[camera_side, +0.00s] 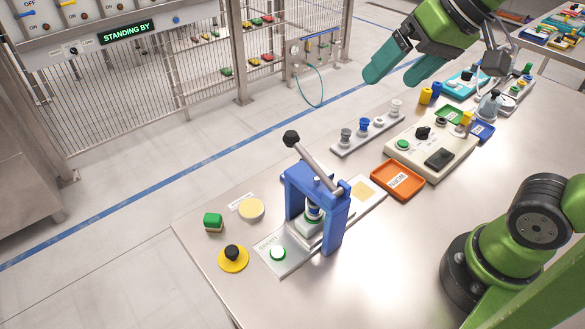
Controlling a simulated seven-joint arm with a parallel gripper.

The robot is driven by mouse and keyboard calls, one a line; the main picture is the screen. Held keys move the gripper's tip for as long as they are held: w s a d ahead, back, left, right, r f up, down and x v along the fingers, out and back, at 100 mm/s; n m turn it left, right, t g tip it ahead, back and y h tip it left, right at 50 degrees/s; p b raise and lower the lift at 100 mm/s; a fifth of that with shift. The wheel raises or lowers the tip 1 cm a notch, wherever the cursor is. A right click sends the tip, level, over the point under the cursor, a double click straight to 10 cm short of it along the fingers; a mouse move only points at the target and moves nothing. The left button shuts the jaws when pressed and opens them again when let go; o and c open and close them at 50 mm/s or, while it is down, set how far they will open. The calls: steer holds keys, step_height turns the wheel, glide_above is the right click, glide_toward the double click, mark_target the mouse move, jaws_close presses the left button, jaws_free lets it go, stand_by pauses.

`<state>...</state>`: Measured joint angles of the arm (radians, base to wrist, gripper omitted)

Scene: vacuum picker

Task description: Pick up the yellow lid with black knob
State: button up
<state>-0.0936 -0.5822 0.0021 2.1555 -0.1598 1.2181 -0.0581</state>
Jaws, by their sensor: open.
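The yellow lid with black knob (234,262) lies flat on the metal table near its front left edge, knob upward. It is a round yellow disc with the black knob at its middle. My gripper (393,75) is at the upper middle of the picture, with two teal fingers apart and nothing between them. It is raised above the table's far part, well up and to the right of the lid. Nothing hides the lid.
A green block (212,222) and a pale yellow disc (251,208) lie behind the lid. An orange tray (385,190) and a control box (455,150) stand farther right.

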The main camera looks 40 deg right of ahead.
steer(key=w+a+r+n+g, duration=0.2)
steer(key=w+a+n+g, duration=0.1)
steer(key=w+a, duration=0.3)
steer(key=n+g+h, duration=0.2)
steer(key=n+g, duration=0.1)
steer(key=n, duration=0.1)
glide_above(231, 250)
step_height(231, 250, down, 4)
steer(key=f, duration=2.3)
steer(key=shift+s+f, duration=0.2)
steer(key=shift+f, duration=0.1)
steer(key=shift+w+f, duration=0.2)
steer(key=shift+f, duration=2.75)
steer(key=c, duration=1.1)
steer(key=shift+r, duration=0.1)
